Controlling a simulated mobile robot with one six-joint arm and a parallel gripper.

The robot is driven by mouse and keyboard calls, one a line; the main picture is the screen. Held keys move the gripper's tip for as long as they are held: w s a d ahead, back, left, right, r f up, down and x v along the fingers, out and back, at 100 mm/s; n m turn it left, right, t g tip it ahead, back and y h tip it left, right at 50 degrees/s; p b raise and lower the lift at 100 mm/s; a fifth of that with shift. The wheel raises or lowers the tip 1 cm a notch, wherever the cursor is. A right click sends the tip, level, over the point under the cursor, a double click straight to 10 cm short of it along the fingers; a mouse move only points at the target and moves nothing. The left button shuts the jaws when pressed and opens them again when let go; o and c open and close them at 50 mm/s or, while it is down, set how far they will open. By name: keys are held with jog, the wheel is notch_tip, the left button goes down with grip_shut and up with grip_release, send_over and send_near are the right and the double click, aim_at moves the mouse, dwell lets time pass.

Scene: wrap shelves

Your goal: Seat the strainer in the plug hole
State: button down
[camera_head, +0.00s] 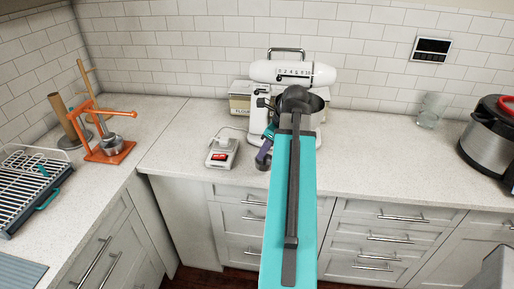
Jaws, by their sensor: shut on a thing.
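I cannot make out the strainer or the plug hole in the head camera view. My arm, teal and black, rises up the middle of the picture. A small part of its far end shows beside the upper link, in front of the counter. My gripper's fingertips cannot be made out, and whatever lies behind the arm is hidden.
A white stand mixer (294,73) stands behind my arm. A small white device with a red button (221,154) is left of it. An orange press (109,148) and a wire rack (32,180) stand left; a glass (429,112) and a steel cooker (487,140) stand right.

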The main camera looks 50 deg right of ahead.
aim_at(267, 166)
jog(key=shift+s+a+r+b, duration=0.15)
jog(key=shift+s+a, duration=0.1)
jog(key=shift+s, duration=0.55)
jog(key=shift+s+a+b, duration=0.1)
jog(key=shift+s+a, duration=0.1)
jog(key=shift+s, duration=0.6)
jog(key=shift+s+a+r+b, duration=0.15)
jog(key=shift+s+a, duration=0.1)
jog(key=shift+s, duration=0.55)
jog(key=shift+w, duration=0.1)
jog(key=w+a+n+g+y+p, duration=0.25)
jog(key=w+a+n, duration=0.95)
jog(key=w+a, duration=0.65)
jog(key=w+a+n+g+p, duration=0.1)
jog(key=w+a+n, duration=0.3)
jog(key=a, duration=0.7)
jog(key=w+a+f+n+g, duration=0.1)
jog(key=w+a+n+g, duration=0.2)
jog(key=a, duration=0.9)
jog(key=w+n, duration=0.2)
jog(key=n, duration=0.2)
jog(key=shift+a+p, duration=0.2)
jog(key=shift+p, duration=0.2)
jog(key=shift+w+a+f+g, duration=0.1)
jog(key=shift+g, duration=0.15)
